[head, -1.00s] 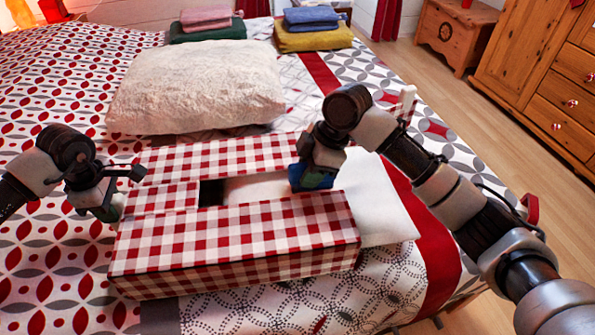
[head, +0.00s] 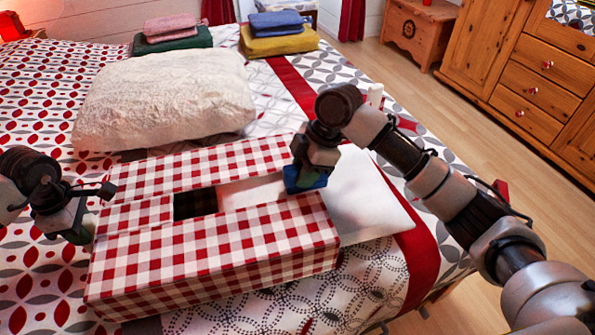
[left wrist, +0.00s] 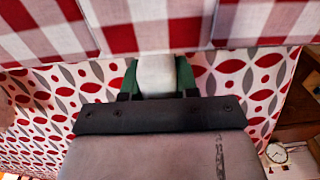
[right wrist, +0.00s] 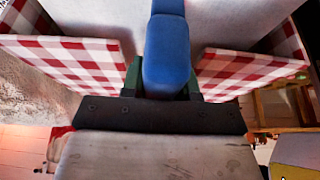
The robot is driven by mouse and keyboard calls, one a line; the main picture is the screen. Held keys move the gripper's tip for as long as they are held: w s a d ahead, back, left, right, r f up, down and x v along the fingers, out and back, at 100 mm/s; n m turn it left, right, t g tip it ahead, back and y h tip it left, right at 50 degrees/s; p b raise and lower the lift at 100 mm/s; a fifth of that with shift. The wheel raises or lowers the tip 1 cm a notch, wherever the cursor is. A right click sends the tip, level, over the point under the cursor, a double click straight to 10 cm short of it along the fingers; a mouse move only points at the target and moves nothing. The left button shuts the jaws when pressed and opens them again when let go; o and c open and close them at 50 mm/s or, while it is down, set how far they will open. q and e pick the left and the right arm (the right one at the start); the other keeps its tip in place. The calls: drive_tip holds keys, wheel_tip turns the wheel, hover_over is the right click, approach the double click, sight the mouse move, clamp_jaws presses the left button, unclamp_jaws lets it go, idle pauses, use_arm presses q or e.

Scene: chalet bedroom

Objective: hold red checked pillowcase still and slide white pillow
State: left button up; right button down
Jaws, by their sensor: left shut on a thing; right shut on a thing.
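The red checked pillowcase (head: 215,248) lies on the bed with a long slot along its top. The white pillow (head: 362,195) sits partly inside and sticks out of its right end. A dark gap in the slot shows left of the pillow. My left gripper (head: 92,228) is at the pillowcase's left end, shut on a pale tab (left wrist: 157,75) against the checked cloth. My right gripper (head: 306,180) is over the slot, shut on a blue piece (right wrist: 167,50) at the white pillow. Where that piece joins the pillow is hidden.
A fluffy cream pillow (head: 165,98) lies behind the pillowcase. Folded towels, pink (head: 172,26) and yellow (head: 278,40), are stacked further back. Wooden floor and a dresser (head: 530,90) are at right. The patterned bedspread is clear in front.

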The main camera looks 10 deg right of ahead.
drive_tip(key=shift+w+d, duration=0.2)
drive_tip(key=shift+d, duration=1.8)
drive_tip(key=shift+w+d, duration=0.15)
drive_tip(key=shift+d, duration=1.95)
drive_tip(key=shift+w+d, duration=0.2)
drive_tip(key=shift+d, duration=1.8)
drive_tip(key=shift+w+d, duration=0.2)
drive_tip(key=shift+d, duration=1.7)
